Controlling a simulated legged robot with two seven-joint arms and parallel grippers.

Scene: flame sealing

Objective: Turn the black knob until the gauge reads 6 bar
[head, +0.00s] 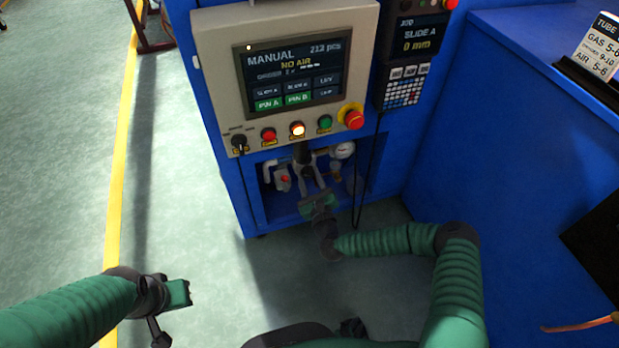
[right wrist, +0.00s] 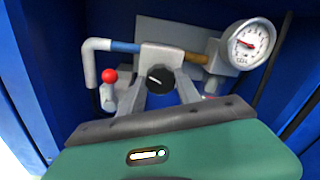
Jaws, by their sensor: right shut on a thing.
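The black knob (right wrist: 160,78) sits on the grey regulator in the right wrist view, with a white mark on its face. In the head view the dark knob (head: 302,153) is under the control panel. My right gripper (head: 308,176) reaches up to it from below, and its two grey fingers (right wrist: 161,88) are closed on the knob's sides. The round white gauge (right wrist: 249,45) is right of the knob, its red needle pointing left; the numbers are too small to read. It also shows in the head view (head: 343,150). My left gripper (head: 180,293) is over the floor, away from the machine; its jaw opening is unclear.
A red-tipped lever (right wrist: 109,77) and grey pipe are left of the knob. The panel (head: 290,75) reads MANUAL and NO AIR, with buttons and a red emergency stop (head: 353,118) along its lower edge. A black cable hangs right of the gauge.

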